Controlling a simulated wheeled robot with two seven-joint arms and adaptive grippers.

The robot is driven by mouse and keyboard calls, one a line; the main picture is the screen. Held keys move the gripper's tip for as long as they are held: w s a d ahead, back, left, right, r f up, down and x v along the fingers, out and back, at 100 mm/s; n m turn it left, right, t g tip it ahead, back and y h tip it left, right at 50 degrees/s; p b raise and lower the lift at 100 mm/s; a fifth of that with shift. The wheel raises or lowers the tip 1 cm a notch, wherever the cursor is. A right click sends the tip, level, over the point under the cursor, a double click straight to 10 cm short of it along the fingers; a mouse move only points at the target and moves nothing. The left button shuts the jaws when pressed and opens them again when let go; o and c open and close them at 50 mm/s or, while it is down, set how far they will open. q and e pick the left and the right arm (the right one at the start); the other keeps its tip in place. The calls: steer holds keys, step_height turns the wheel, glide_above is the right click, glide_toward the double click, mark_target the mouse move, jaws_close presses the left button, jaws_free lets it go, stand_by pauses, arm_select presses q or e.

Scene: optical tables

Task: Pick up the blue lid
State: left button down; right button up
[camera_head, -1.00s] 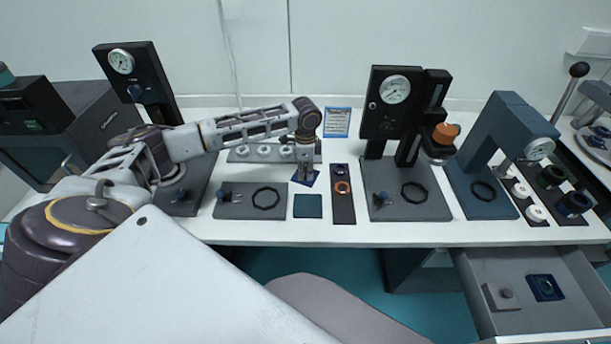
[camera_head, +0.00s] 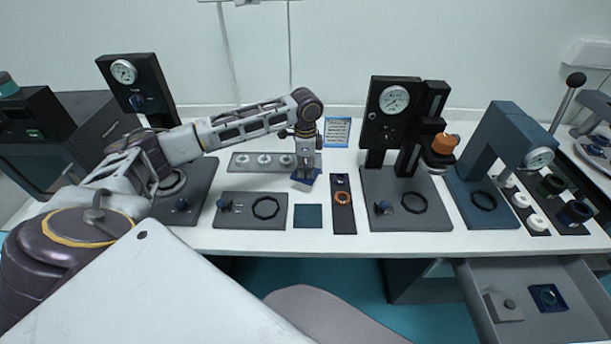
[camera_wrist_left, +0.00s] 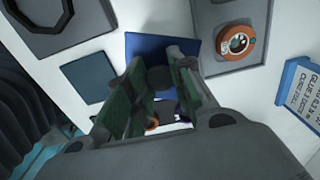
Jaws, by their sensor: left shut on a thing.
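My left gripper (camera_head: 304,174) is above the table, just behind the dark teal square pad (camera_head: 308,216). It is shut on the blue lid (camera_head: 310,184), a flat square plate. The lid is tilted and seems to be a little above the white table; the gap is hard to judge. In the left wrist view the lid (camera_wrist_left: 145,47) shows beyond the fingers (camera_wrist_left: 160,95), which cover part of it. The teal pad (camera_wrist_left: 88,78) lies beside it. My right gripper is not in view.
A dark strip (camera_head: 343,216) with an orange ring (camera_head: 343,198) lies to the right. A grey plate (camera_head: 236,213) with a black ring lies front left. A blue-framed sign (camera_head: 337,132) stands behind. An open drawer (camera_head: 580,325) with a blue square item (camera_head: 547,297) is at lower right.

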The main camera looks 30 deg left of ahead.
arm_select(q)
steer(key=shift+r, duration=2.2)
